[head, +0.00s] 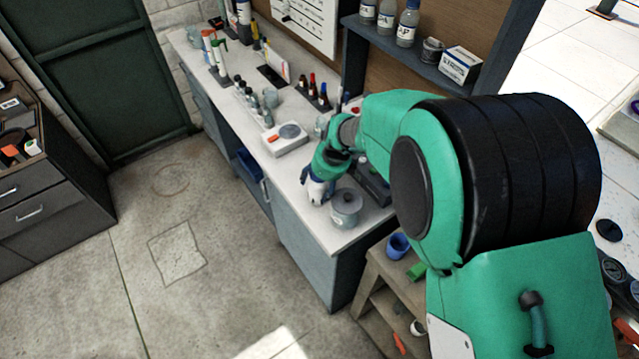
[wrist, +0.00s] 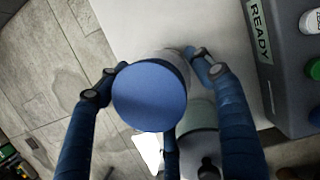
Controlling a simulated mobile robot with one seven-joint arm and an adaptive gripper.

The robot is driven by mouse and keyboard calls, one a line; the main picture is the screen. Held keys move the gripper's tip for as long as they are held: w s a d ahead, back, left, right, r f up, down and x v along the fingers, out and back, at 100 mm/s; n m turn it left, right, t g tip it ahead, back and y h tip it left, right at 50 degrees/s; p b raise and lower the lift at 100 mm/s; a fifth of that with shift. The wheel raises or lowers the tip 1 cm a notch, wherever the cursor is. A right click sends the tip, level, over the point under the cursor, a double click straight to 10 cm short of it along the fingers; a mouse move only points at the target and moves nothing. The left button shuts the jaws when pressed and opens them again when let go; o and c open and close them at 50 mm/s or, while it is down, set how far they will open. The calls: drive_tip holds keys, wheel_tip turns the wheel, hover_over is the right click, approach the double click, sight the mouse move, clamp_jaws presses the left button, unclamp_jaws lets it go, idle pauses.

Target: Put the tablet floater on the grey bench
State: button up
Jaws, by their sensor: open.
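In the wrist view, a round blue-topped piece (wrist: 150,95), which looks like the tablet floater, sits between my fingers, its pale body (wrist: 176,60) partly showing behind. My gripper (head: 318,192) is open around it, low over the front edge of the light-topped bench (head: 235,85) with grey-blue cabinets. In the head view my fingers mostly hide the floater. I cannot tell how firmly it rests on the top.
A grey lidded pot (head: 346,207) stands close right of my gripper. A dark READY tray (wrist: 290,70) with bottles is behind. A white scale-like device (head: 287,138) and several bottles stand farther left. A wooden shelf unit (head: 385,268) adjoins the bench end.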

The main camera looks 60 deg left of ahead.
drive_tip(key=p+v, duration=0.1)
drive_tip(key=v, duration=1.1)
idle(0.5)
idle(0.4)
